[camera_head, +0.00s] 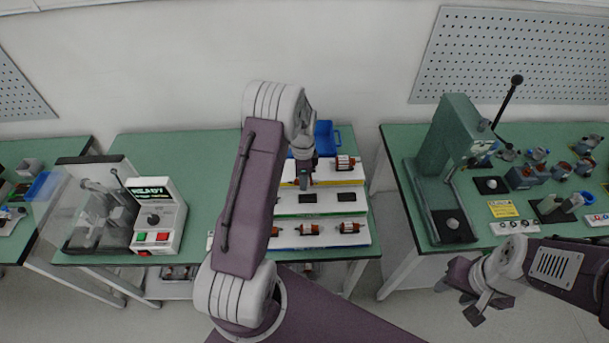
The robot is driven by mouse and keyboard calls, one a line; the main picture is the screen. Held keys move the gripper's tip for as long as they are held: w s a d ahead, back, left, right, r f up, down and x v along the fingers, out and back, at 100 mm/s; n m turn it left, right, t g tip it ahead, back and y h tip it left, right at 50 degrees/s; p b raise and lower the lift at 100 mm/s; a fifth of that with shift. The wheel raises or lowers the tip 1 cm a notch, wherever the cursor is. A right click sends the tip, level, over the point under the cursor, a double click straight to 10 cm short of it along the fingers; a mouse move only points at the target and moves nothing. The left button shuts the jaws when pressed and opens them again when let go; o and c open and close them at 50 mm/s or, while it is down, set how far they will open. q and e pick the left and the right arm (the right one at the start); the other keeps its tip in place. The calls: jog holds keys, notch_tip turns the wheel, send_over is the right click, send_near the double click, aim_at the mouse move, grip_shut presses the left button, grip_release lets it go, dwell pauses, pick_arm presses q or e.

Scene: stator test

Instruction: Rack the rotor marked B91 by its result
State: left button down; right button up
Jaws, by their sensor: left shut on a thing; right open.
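A white stepped rack (322,207) with yellow, green and blue strips stands on the middle bench. One rotor (345,162) lies at the right of its top tier. The middle tier shows dark empty slots. Several copper-and-red rotors (308,229) lie on the lowest tier. No marking, B91 included, is readable. My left gripper (304,181) points down over the upper tiers, left of the top rotor. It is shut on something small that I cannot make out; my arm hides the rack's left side. My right gripper (481,306) is open and empty, low at the right.
A tester (163,205) reading READY, with red and green buttons, stands on the middle bench beside a clear-covered fixture (100,215). A blue bin (326,134) is behind the rack. The right bench holds a green press (447,150) and several parts. A floor gap separates the benches.

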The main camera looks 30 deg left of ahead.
aim_at(303, 199)
pick_arm(q)
jog(key=shift+w+f+b, duration=0.3)
jog(key=shift+f+b, duration=0.2)
jog(key=shift+f, duration=0.35)
jog(key=shift+s+f+b, duration=0.2)
jog(key=shift+f+b, duration=0.75)
jog(key=shift+f, duration=0.1)
jog(key=shift+w+f+b, duration=0.1)
jog(key=shift+f+b, duration=0.75)
jog(key=shift+f, duration=0.35)
jog(key=shift+r+p, duration=0.25)
jog(key=shift+p, duration=0.05)
jog(key=shift+f, duration=0.15)
jog(key=shift+f+b, duration=0.8)
jog(key=shift+f, duration=0.2)
jog(key=shift+f, duration=0.2)
